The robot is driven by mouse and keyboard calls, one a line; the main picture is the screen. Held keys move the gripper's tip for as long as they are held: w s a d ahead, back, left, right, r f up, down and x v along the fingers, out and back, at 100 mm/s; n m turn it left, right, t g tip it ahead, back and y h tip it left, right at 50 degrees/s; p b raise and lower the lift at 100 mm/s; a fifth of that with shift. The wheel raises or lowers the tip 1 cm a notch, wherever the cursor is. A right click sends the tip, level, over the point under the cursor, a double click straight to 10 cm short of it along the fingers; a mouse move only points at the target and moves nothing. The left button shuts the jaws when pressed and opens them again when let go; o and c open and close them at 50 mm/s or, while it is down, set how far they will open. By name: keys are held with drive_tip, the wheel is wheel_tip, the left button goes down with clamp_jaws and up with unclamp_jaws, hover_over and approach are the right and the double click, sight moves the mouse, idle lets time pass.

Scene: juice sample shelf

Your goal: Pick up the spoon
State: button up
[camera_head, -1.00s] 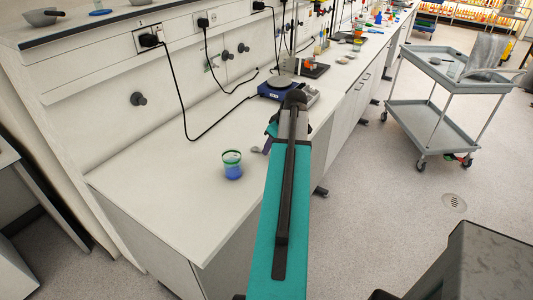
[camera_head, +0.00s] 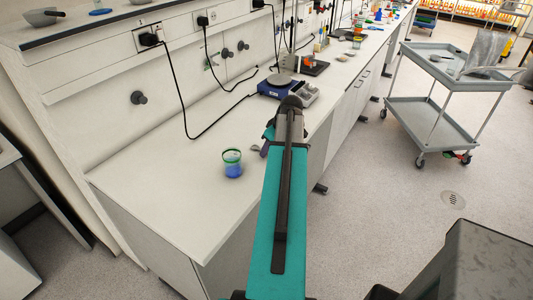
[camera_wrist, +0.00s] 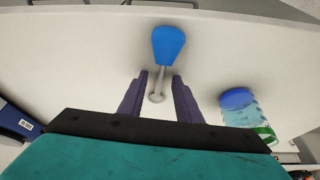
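In the wrist view the spoon (camera_wrist: 160,75) lies on the white bench top, with a broad blue end away from me and a thin grey stem ending in a rounded tip. My gripper (camera_wrist: 159,98) is open, its two purple fingers on either side of the stem's near end, with gaps on both sides. I cannot tell the height of the fingers above the bench. In the head view my arm hides most of this place; a small grey shape (camera_head: 255,149), perhaps part of the spoon, shows just left of the gripper.
A beaker with blue liquid and a green rim (camera_head: 232,163) stands close by on the bench (camera_head: 165,195); it also shows in the wrist view (camera_wrist: 245,110). A blue scale (camera_head: 276,89) stands farther along. A grey cart (camera_head: 440,125) stands on the right.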

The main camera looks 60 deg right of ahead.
clamp_jaws()
drive_tip(key=shift+r, duration=0.15)
drive_tip(key=shift+r+b, duration=0.95)
drive_tip(key=shift+r, duration=0.6)
drive_tip(key=s+a+b, duration=0.2)
drive_tip(key=s+a, duration=0.1)
drive_tip(key=s, duration=0.4)
drive_tip(key=s+a+r+b, duration=0.1)
drive_tip(key=s+a+b, duration=0.1)
drive_tip(key=s, duration=0.5)
drive_tip(key=shift+s+a+r, duration=0.3)
drive_tip(key=shift+a, duration=0.5)
